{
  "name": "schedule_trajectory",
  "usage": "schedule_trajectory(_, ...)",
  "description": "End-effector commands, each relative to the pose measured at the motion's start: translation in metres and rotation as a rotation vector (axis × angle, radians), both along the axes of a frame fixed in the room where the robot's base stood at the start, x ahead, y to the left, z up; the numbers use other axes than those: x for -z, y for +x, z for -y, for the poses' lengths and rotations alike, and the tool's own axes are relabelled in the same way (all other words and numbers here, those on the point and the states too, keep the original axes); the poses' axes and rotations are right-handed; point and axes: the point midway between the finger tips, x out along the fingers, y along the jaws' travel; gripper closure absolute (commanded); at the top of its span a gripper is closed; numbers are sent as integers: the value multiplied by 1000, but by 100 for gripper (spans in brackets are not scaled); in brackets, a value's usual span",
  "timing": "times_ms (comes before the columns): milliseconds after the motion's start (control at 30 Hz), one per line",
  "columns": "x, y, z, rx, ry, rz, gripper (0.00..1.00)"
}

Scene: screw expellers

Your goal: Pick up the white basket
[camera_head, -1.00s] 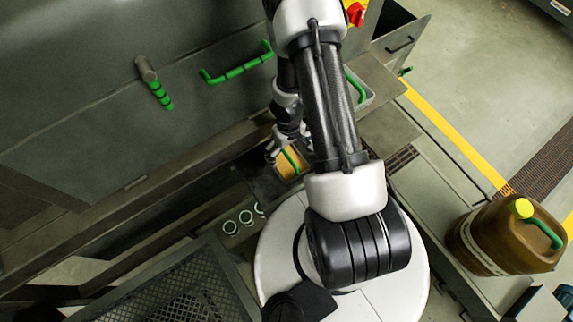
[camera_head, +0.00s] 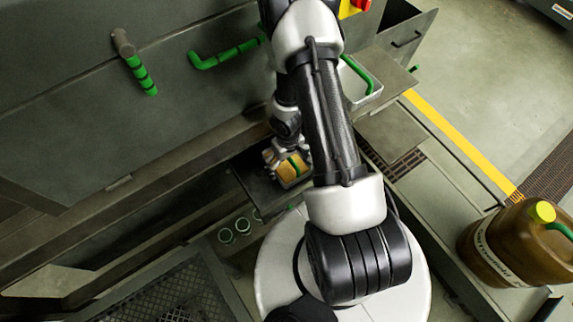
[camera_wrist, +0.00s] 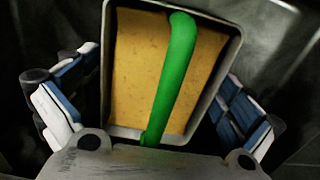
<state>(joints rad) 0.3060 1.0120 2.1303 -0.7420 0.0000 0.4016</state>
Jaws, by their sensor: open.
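A small pale-rimmed basket (camera_head: 296,171) with yellow contents and a green handle sits on a dark ledge in the head view. In the wrist view the basket (camera_wrist: 112,70) fills the middle, with its green handle (camera_wrist: 172,75) running lengthwise over the yellow contents. My gripper (camera_wrist: 152,108) is open, with one finger on either side of the basket. A gap shows between the right finger and the basket wall; contact on the left is unclear. In the head view my gripper (camera_head: 280,160) is at the basket, partly hidden by my arm.
A second pale tray (camera_head: 372,99) with a green handle is partly behind my arm. Green handles (camera_head: 225,55) stick out from the machine wall. Several round green-rimmed openings (camera_head: 242,225) lie left of my base. A brown canister (camera_head: 500,250) stands at the right.

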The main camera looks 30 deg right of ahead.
Motion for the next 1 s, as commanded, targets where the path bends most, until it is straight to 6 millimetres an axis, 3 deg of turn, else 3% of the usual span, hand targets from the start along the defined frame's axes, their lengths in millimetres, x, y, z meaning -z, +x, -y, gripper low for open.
schedule_trajectory(167, -1, 0, 0, 0, 0, 1, 0)
schedule_trajectory(733, -1, 0, 0, 0, 0, 1, 37)
schedule_trajectory(1000, -2, 0, 0, 0, 0, 1, 37)
